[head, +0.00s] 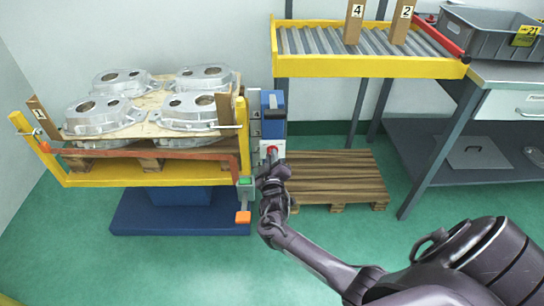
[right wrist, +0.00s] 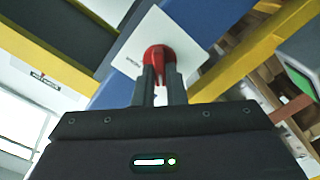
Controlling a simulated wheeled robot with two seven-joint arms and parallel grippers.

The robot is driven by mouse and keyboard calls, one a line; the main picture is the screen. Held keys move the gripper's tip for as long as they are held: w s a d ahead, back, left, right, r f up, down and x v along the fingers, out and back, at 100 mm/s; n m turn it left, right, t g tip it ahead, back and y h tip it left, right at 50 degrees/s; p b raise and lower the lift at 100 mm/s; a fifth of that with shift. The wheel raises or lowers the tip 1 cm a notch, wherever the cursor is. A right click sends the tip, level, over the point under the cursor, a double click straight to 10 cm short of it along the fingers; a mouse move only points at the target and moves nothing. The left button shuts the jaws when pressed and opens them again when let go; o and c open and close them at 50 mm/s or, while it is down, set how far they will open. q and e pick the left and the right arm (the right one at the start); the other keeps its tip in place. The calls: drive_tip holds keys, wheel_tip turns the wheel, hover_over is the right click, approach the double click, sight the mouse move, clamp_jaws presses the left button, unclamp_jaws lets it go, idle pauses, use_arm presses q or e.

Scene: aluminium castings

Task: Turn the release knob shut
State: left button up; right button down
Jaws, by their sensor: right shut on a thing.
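The release knob (right wrist: 158,56) is red and sits on a white plate (right wrist: 188,34) with small lettering, fixed to a blue post. In the right wrist view my right gripper (right wrist: 159,80) has its two fingers closed on the knob's near part. In the head view the knob (head: 271,149) shows as a small red spot on the blue post, just above my right gripper (head: 272,166). The gripper hides part of the plate there. I cannot tell the knob's turn position. My left gripper is not in view.
A yellow-framed lift table (head: 150,179) at left carries several aluminium castings (head: 103,115) on a board. A green-topped box (head: 245,182) and orange pedal (head: 243,217) are left of my gripper. A wooden pallet (head: 335,175) lies behind it. A roller conveyor (head: 370,66) stands back right.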

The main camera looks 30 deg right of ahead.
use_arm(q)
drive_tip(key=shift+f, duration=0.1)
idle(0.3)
use_arm(e)
drive_tip(key=c, duration=1.5)
unclamp_jaws()
